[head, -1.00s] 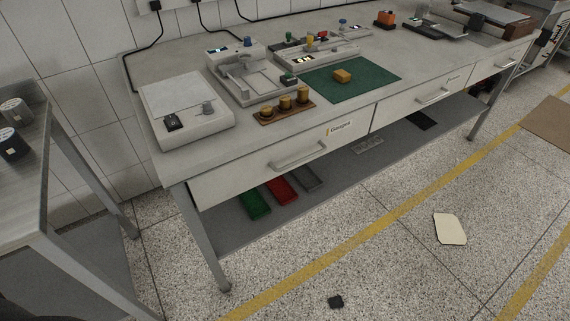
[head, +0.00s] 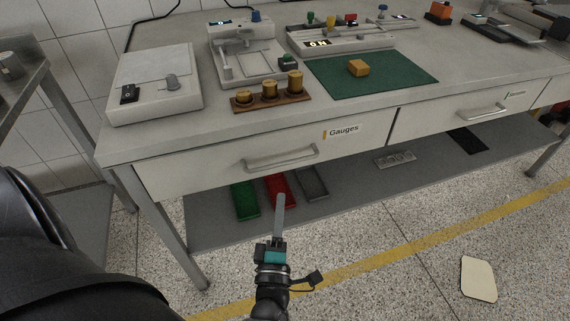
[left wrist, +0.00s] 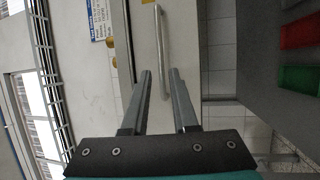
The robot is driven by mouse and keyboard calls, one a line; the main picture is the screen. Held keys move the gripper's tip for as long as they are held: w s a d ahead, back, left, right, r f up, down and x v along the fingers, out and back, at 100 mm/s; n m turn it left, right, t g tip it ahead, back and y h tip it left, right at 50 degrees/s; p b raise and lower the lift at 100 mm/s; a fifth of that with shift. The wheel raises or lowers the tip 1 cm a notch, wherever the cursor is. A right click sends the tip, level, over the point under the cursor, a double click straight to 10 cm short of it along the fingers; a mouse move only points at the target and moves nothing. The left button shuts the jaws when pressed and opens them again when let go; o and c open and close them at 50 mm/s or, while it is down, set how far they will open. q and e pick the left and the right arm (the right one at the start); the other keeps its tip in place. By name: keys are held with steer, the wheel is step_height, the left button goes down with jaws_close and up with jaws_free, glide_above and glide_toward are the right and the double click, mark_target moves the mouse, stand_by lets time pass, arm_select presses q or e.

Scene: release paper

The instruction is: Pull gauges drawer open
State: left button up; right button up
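The gauges drawer (head: 215,170) is a pale front with a "Gauges" label (head: 341,132) under the bench top, and it looks closed. Its bar handle (head: 280,159) runs along the front. My left gripper (head: 281,200) is below and in front of the handle in the head view, apart from it. In the left wrist view the two fingers (left wrist: 160,72) stand apart with nothing held. The handle (left wrist: 162,45) shows beyond and between the fingertips there. My right gripper is not in view.
The bench top (head: 230,128) carries a scale (head: 155,85), brass weights on a wooden block (head: 270,98) and a green mat (head: 390,85). A lower shelf (head: 350,180) holds green and red trays. A second drawer (head: 430,120) is to the right. A side table stands at left.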

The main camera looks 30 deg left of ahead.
mark_target(285, 163)
arm_select(q)
steer(key=shift+b+x, duration=0.95)
steer(key=shift+x, duration=5.1)
steer(key=shift+d, duration=0.1)
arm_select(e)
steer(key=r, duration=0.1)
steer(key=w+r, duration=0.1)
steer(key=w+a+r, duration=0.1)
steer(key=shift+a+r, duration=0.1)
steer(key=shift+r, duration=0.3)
arm_select(q)
jaws_close()
